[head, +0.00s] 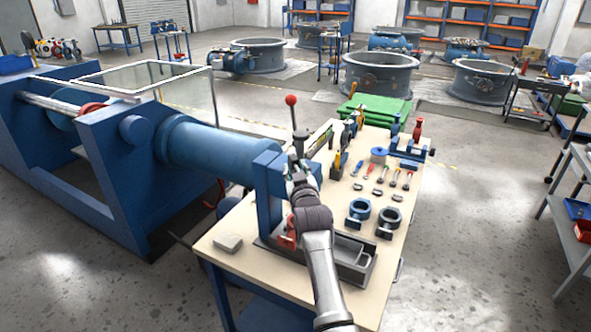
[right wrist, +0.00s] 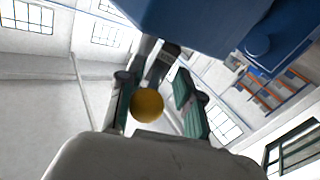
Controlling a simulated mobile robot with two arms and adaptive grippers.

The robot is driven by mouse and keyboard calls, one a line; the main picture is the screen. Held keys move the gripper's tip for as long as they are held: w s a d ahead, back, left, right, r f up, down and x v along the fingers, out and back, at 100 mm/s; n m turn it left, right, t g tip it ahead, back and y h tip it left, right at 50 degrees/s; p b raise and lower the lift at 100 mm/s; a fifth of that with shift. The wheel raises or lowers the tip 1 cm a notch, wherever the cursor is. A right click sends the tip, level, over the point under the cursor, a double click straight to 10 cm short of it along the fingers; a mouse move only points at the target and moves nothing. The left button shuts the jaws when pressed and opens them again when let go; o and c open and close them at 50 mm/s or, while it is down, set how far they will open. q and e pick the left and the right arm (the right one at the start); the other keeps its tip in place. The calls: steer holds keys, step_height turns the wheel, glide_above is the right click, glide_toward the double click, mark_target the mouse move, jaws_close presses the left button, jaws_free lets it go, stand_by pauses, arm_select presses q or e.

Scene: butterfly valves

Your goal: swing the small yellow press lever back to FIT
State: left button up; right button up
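The yellow ball knob of the small lever (right wrist: 147,106) shows in the right wrist view between the fingers of my right gripper (right wrist: 158,103). It lies closer to the left-hand finger, and a gap shows on the other side. The fingers stand apart, so the gripper is open around the knob. In the head view my right gripper (head: 298,176) is at the blue press frame (head: 268,195) on the bench and hides the small lever. The FIT mark cannot be read. My left gripper is not in view.
A tall lever with a red ball (head: 291,100) rises just behind my right gripper. The wooden bench (head: 225,255) holds blue and dark rings (head: 389,217), hand tools and a grey block (head: 228,243). A large blue machine (head: 105,190) stands left. Open floor lies right.

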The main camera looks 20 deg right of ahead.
step_height(320, 180, up, 10)
steer(key=shift+r, duration=0.1)
stand_by(0.4)
